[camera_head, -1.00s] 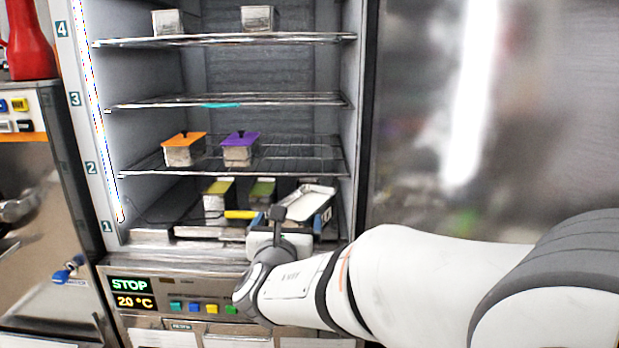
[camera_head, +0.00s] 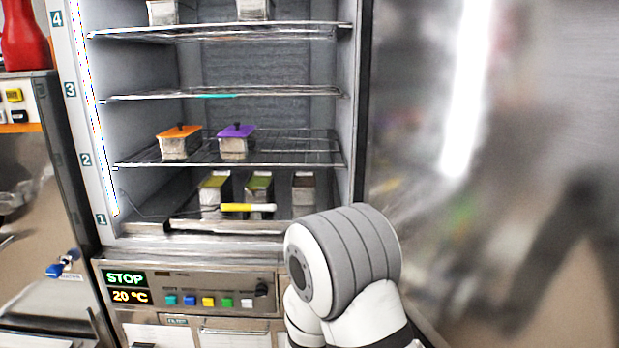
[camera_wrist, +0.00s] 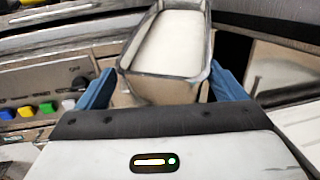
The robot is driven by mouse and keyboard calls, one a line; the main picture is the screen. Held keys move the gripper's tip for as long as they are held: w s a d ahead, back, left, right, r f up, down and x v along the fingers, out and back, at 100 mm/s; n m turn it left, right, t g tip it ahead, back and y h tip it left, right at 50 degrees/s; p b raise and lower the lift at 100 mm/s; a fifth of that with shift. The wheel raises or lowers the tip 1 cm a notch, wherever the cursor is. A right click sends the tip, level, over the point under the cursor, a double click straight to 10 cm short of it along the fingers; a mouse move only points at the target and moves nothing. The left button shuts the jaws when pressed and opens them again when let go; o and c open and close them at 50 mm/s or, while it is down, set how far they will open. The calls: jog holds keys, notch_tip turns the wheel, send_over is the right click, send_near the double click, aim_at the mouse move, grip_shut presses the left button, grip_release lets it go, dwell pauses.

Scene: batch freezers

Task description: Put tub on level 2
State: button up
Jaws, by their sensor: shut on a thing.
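The open metal tub (camera_wrist: 160,94), with pale contents, is in my gripper (camera_wrist: 163,84), which is shut on it with a blue finger on each side. In the head view my arm hides the gripper and the held tub. The level 2 shelf (camera_head: 300,157) is a wire rack in the open freezer. An orange-lidded tub (camera_head: 179,147) and a purple-lidded tub (camera_head: 233,148) stand on its left and middle. Its right part is bare.
Level 1 holds several tubs, among them a green-topped one (camera_head: 258,192) and a brownish one (camera_head: 303,190). A yellow-handled tool (camera_head: 247,207) lies in front. The control panel (camera_head: 205,290) is below. The freezer door (camera_head: 450,180) stands at right.

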jog(key=shift+y, duration=0.3)
jog(key=f, duration=0.2)
jog(key=s+f, duration=0.1)
jog(key=shift+d+f, duration=0.4)
jog(key=shift+c, duration=0.6)
jog(key=shift+o, duration=1)
jog(key=w+d+f+m+g+h+p, duration=0.1)
jog(key=w+d+m+g+h+p, duration=0.1)
jog(key=d+h, duration=0.4)
jog(key=shift+w+d+f+m, duration=0.15)
jog(key=shift+w+d+m, duration=0.15)
jog(key=shift+d+m, duration=0.7)
jog(key=d+f+m+g+h, duration=0.1)
jog(key=d+h, duration=0.1)
jog(key=d, duration=0.1)
jog(key=d+f+m+g+h+p, duration=0.1)
jog(key=d+h, duration=0.1)
jog(key=d, duration=0.1)
jog(key=w+d+f+m+g+h+p, duration=0.1)
jog(key=d+m+g, duration=0.1)
jog(key=d, duration=0.1)
jog(key=shift+d+f+h, duration=0.15)
jog(key=shift+h, duration=0.25)
grip_shut()
jog(key=shift+s+d+f+b, duration=0.1)
jog(key=shift+s+f+b, duration=0.15)
jog(key=shift+f+b, duration=0.55)
jog(key=shift+s+d+f+b, duration=0.1)
jog(key=shift+s+f+b, duration=0.15)
jog(key=shift+f+b, duration=0.5)
